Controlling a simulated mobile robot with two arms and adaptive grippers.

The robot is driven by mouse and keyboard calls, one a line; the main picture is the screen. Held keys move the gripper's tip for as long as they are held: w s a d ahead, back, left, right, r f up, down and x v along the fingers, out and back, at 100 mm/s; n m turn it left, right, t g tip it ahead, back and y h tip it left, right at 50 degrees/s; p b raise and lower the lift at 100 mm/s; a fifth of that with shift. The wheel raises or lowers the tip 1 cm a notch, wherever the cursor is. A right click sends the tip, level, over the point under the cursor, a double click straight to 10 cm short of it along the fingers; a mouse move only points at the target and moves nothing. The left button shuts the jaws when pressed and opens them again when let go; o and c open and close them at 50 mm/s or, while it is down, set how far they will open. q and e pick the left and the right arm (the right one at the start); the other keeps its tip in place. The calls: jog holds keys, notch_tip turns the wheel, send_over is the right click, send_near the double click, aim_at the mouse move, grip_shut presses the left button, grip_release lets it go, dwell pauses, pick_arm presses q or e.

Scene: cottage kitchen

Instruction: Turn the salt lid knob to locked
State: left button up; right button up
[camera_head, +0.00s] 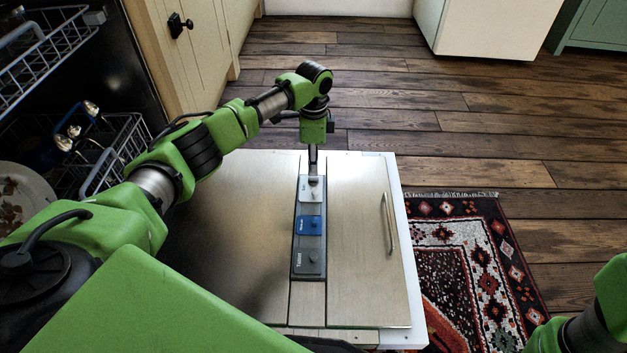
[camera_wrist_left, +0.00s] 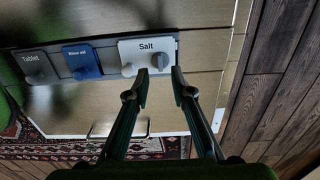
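The white salt lid (camera_head: 312,187) is at the far end of a dark strip on the open dishwasher door. It also shows in the left wrist view, labelled "Salt" (camera_wrist_left: 146,46). A grey round knob (camera_wrist_left: 160,61) sits at its right end in that view. My left gripper (camera_head: 314,167) points down at the salt lid. In the left wrist view its fingertips (camera_wrist_left: 160,75) are apart, on either side of the knob's near edge; I cannot tell whether they touch it. My right arm (camera_head: 585,325) enters at the bottom right; its gripper is out of view.
The blue rinse aid lid (camera_head: 310,226) and the grey tablet lid (camera_head: 309,262) lie along the same strip. The dishwasher door (camera_head: 365,290) has a handle (camera_head: 389,223). Racks with dishes stand at left. A patterned rug (camera_head: 475,260) and bare wooden floor lie at right.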

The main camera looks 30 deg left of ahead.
aim_at(313, 178)
pick_arm(q)
jog(key=shift+f+b, duration=1.25)
jog(key=shift+f, duration=1.15)
grip_shut()
